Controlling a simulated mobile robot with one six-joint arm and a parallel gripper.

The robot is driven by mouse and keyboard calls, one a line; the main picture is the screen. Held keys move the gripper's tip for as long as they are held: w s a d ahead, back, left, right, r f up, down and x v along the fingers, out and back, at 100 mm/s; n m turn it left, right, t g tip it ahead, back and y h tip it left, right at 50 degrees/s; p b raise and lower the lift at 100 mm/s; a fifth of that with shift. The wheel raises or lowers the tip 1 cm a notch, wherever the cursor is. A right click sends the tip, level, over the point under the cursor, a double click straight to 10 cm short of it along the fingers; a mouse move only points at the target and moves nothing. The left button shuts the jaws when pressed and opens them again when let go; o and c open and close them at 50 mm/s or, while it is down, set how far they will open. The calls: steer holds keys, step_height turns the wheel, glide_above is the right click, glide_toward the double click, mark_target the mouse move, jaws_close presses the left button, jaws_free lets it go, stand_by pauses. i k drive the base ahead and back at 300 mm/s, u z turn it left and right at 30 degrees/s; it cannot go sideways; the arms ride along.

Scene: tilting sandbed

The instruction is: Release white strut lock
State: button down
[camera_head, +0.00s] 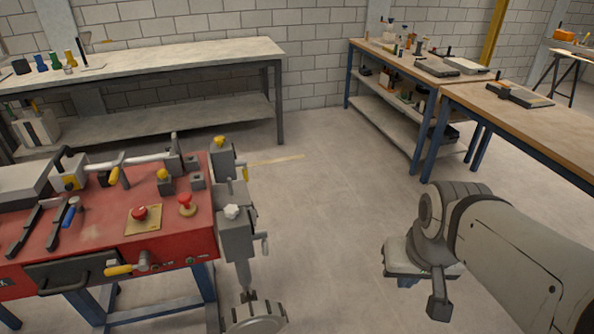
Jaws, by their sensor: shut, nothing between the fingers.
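A grey strut (243,272) runs down from that block to a round grey foot. My gripper (439,308) is at the lower right, at the end of my arm, pointing down. It is shut and empty, well to the right of the white knob and apart from it. Open floor lies between them.
The red bench top (100,232) carries red buttons, yellow-handled clamps and dark tools. A yellow knob (219,141) tops another grey block behind the white one. A long grey table (180,52) stands behind, and wooden workbenches (540,125) stand at right. The middle floor is clear.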

mark_target(264, 244)
steer(key=u, duration=0.15)
steer(key=i, duration=1.05)
steer(key=u, duration=0.65)
